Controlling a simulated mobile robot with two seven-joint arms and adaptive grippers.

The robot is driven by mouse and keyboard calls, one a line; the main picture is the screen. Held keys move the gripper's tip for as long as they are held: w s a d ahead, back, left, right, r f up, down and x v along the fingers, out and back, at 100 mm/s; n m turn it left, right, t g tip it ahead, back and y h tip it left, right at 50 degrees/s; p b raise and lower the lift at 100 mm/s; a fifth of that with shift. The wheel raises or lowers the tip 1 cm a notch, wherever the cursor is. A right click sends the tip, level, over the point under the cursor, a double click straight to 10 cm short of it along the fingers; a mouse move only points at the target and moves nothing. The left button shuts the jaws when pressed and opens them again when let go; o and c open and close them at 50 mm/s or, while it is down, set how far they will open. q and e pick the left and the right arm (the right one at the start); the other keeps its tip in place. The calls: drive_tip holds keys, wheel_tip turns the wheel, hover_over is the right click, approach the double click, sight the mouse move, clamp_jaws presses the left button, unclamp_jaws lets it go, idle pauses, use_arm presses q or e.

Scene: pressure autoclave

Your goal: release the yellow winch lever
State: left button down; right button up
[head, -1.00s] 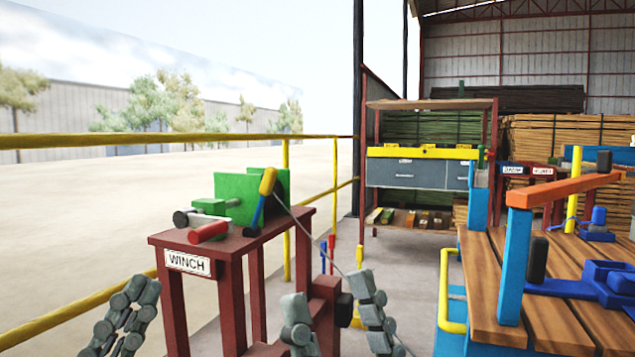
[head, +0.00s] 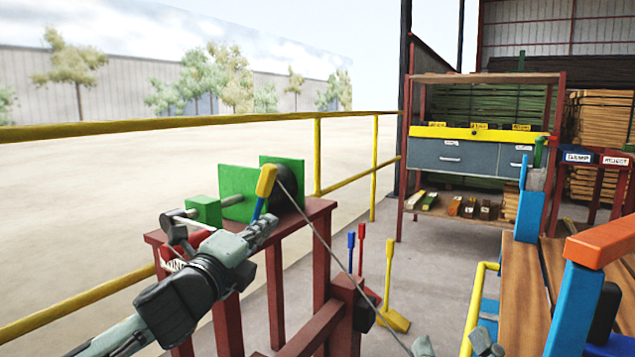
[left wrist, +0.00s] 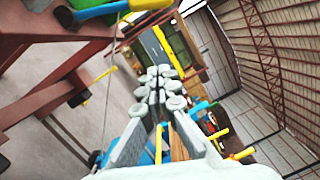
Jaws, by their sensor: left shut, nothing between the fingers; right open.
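The yellow winch lever (head: 266,180) has a yellow grip on a blue shaft and stands tilted on the green winch, beside its dark drum (head: 284,188). My left gripper (head: 272,222) is shut and empty, in front of the winch and just below the lever's grip. In the left wrist view the closed fingers (left wrist: 160,78) have nothing between them, and the yellow grip (left wrist: 150,4) lies apart from them at the top edge. Whether the gripper touches the shaft cannot be told. My right gripper (head: 455,345) is open, only its fingertips showing at the bottom edge.
The dark red winch stand (head: 320,207) carries the winch, and a cable runs from the drum down to the right. A yellow railing (head: 190,122) passes behind. Blue, red and yellow levers (head: 390,290) stand on the floor to the right, before a blue-framed wooden bench (head: 515,285).

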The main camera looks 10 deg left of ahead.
sight(271, 191)
use_arm(q)
drive_tip(key=shift+w+a+r+y, duration=0.2)
drive_tip(key=shift+w+y, duration=0.05)
drive_tip(key=shift+w, duration=0.15)
drive_tip(key=shift+w+a+r+y, duration=0.2)
drive_tip(key=shift+w+y, duration=0.05)
drive_tip(key=shift+w, duration=0.15)
use_arm(e)
drive_tip(key=shift+w+d+f, duration=0.25)
drive_tip(key=shift+w+d, duration=0.1)
drive_tip(key=shift+d, duration=0.1)
use_arm(q)
drive_tip(key=w, duration=0.3)
drive_tip(key=w+a+r, duration=0.1)
drive_tip(key=w, duration=0.3)
drive_tip(key=w+a+r, duration=0.1)
drive_tip(key=w, duration=0.3)
drive_tip(key=shift+w+r, duration=0.1)
drive_tip(key=shift+r, duration=0.1)
use_arm(e)
drive_tip(key=shift+s+d+r, duration=0.15)
drive_tip(key=shift+r, duration=0.3)
